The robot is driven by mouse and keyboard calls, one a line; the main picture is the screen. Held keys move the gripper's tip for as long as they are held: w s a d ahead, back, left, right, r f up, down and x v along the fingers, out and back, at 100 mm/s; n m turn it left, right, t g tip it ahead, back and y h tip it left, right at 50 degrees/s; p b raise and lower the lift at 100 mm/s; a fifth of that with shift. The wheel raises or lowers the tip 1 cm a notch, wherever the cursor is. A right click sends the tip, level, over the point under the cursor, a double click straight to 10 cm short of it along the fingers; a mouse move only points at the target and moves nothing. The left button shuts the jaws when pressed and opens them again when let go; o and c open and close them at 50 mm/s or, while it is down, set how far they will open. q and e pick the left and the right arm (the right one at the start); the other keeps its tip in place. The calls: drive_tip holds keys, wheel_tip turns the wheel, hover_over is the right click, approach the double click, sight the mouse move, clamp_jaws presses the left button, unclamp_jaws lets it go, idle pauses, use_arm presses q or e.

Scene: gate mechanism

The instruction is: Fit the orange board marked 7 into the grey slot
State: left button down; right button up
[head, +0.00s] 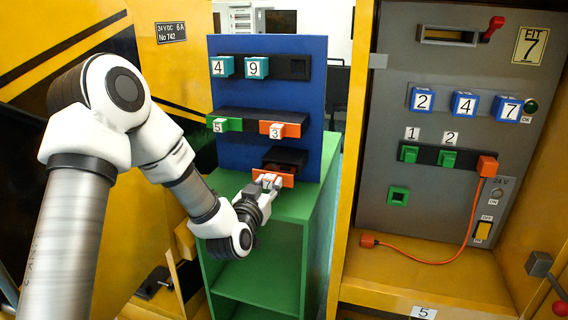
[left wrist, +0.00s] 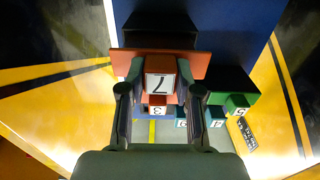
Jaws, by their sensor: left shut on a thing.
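The orange board marked 7 (head: 287,180) is at the lowest black holder (head: 287,156) on the blue rack. My left gripper (head: 267,184) is shut on the block, one finger on each side; the fingers also show in the left wrist view (left wrist: 160,92). I cannot tell whether the board is still partly in the holder. The grey slot (head: 448,35) is high on the grey panel, beside a red-knobbed lever (head: 495,24). My right gripper is not in view.
The blue rack (head: 225,160) also bears teal blocks 4 (head: 222,67) and 9 (head: 257,67), green 5 (head: 222,125) and orange 3 (head: 280,130). A yellow frame post (head: 350,150) stands between rack and panel. An orange cable (head: 465,235) hangs before the panel.

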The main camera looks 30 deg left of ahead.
use_arm(q)
drive_tip(key=v, duration=0.7)
drive_tip(key=shift+s, duration=0.35)
drive_tip(key=shift+d, duration=0.1)
